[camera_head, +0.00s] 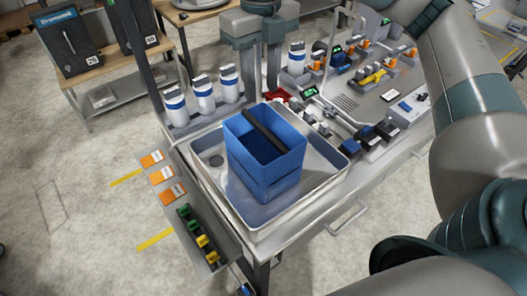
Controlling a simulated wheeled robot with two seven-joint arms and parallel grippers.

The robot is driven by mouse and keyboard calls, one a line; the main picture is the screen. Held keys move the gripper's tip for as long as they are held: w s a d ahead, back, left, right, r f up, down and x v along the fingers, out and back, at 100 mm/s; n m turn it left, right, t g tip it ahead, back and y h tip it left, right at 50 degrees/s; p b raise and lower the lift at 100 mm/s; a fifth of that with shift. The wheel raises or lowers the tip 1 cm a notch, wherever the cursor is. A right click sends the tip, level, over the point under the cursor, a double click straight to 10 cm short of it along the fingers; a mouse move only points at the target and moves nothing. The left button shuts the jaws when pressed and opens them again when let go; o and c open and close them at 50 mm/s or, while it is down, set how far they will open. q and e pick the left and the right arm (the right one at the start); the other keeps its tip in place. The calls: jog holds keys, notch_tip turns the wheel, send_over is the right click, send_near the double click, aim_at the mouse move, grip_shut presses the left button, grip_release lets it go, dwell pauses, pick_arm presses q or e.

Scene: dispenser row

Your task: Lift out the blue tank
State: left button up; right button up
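The blue tank (265,155) is an open-topped box standing upright in a shallow metal basin (232,205). A dark bar handle (265,132) runs across its open top. My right gripper (261,85) points down at the top middle of the view, just beyond the tank's far edge in the picture. Its two fingers are apart with a gap between them, and I see nothing held. The fingers look clear of the handle; their height above the bench is hard to tell. My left gripper is not in view.
Several white bottles with blue bands (203,95) stand behind the basin on the left. Small dispensers and fittings (370,75) crowd the bench to the right. Orange-and-white cards (161,175) and green and yellow parts (198,235) lie on the left front ledge.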

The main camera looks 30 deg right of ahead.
jog(key=p, duration=0.2)
send_over(263, 128)
notch_tip(263, 128, down, 5)
jog(key=shift+w+a+f, duration=0.1)
jog(key=shift+w, duration=0.05)
jog(key=shift+f, duration=0.4)
jog(key=shift+f+p, duration=0.7)
jog(key=shift+p, duration=0.1)
jog(key=f, duration=0.1)
jog(key=f+p, duration=0.1)
jog(key=shift+s+f+p, duration=0.25)
jog(key=shift+f+p, duration=0.1)
jog(key=shift+f, duration=0.6)
